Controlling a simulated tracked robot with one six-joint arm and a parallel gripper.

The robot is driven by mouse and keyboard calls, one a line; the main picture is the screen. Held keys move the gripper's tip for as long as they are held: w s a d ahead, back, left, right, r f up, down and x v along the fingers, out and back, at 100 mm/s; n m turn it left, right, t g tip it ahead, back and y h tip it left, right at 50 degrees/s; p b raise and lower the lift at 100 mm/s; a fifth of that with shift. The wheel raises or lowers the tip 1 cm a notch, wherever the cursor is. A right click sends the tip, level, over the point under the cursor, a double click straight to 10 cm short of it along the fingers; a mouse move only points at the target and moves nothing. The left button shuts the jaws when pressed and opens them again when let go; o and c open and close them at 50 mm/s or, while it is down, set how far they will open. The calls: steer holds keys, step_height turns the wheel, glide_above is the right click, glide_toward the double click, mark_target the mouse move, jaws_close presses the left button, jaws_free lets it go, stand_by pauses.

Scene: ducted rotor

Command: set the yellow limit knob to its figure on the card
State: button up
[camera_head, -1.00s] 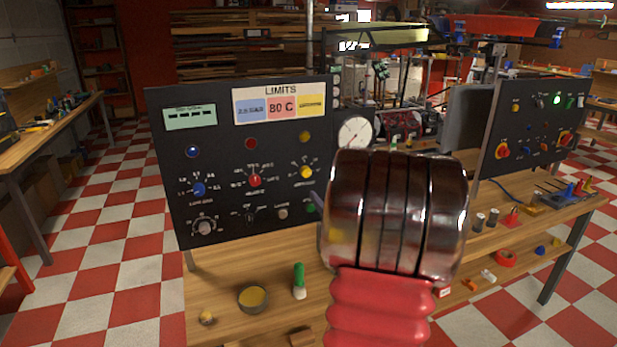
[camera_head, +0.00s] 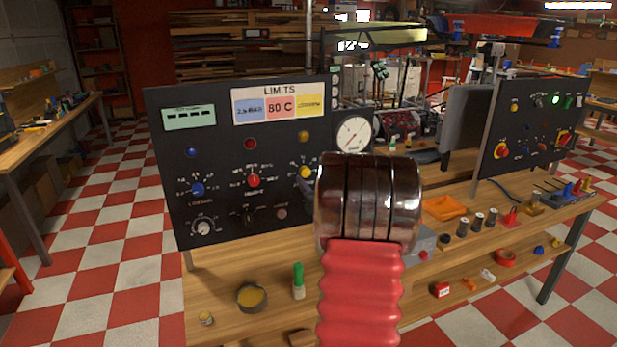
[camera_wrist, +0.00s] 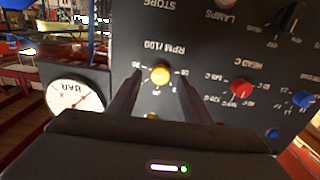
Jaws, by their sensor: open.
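The yellow limit knob (camera_wrist: 160,75) sits on the black panel, under the "RPM /100" label, in the upside-down wrist view. The fingers are hidden in the head view. The LIMITS card (camera_head: 279,91) is at the panel's top; its red field reads 80 C. Its yellow field (camera_head: 311,103) has a figure too blurred to read.
A red knob (camera_wrist: 241,88) and a blue knob (camera_wrist: 303,99) are beside the yellow one. A round BAR gauge (camera_wrist: 75,97) stands at the panel's edge.

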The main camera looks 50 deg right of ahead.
mark_target(307, 174)
steer(key=shift+x, duration=1.55)
steer(key=shift+c, duration=0.6)
steer(key=shift+s+d, duration=0.1)
steer(key=c, duration=0.9)
